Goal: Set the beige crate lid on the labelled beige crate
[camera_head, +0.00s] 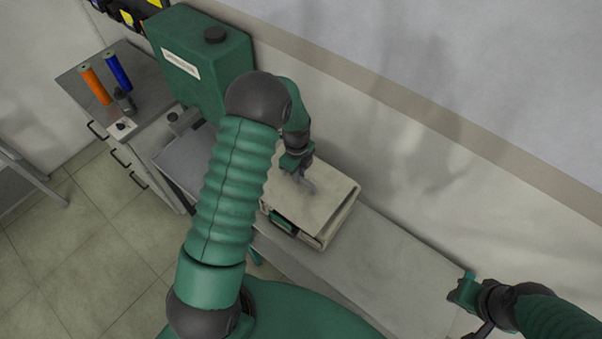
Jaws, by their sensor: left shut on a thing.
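The beige crate lid (325,196) lies over the top of the beige crate (318,240) on the bench, roughly flat and lined up with it. I cannot tell whether it is fully seated. A green label (284,222) shows on the crate's front side. My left gripper (307,184) is over the lid and shut on it; the grip point is small and partly hidden. My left arm covers the crate's left side. My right gripper (482,330) is at the lower right, apart from the crate; its jaws are too unclear to read.
The grey bench (400,257) is clear to the right of the crate. A green machine (205,62) stands behind my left arm. The wall runs close behind the bench.

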